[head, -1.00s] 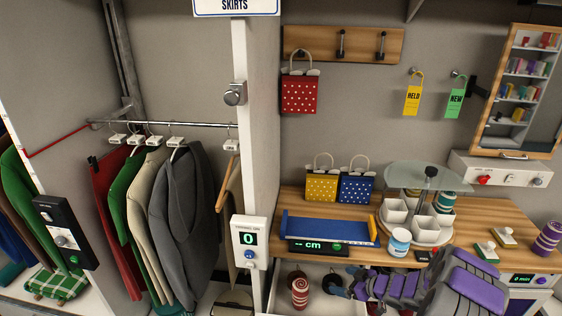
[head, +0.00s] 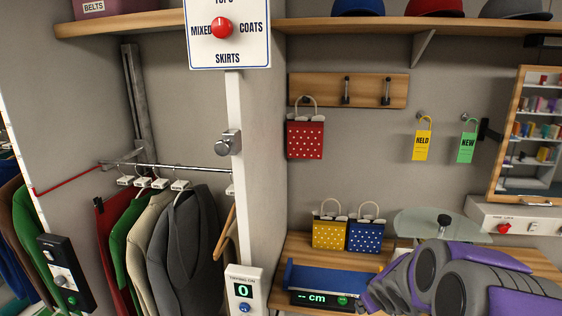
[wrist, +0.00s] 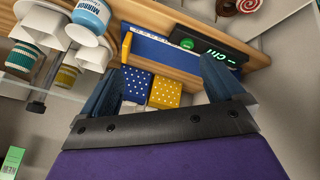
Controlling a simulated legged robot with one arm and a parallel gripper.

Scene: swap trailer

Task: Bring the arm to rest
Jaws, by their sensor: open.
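My purple and grey arm shows at the lower right of the head view, in front of the wooden counter. My gripper (wrist: 162,92) shows in the wrist view with its two dark blue fingers wide apart and nothing between them. Beyond the fingers are the blue spotted bag (wrist: 138,84) and the yellow spotted bag (wrist: 166,93). The fingertips are hidden or unclear in the head view.
The counter (head: 300,245) holds a blue measuring tray (head: 325,277), the yellow bag (head: 329,234), the blue bag (head: 366,236) and a glass disc (head: 415,222). A red bag (head: 305,140) hangs above. Coats (head: 190,240) hang at left.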

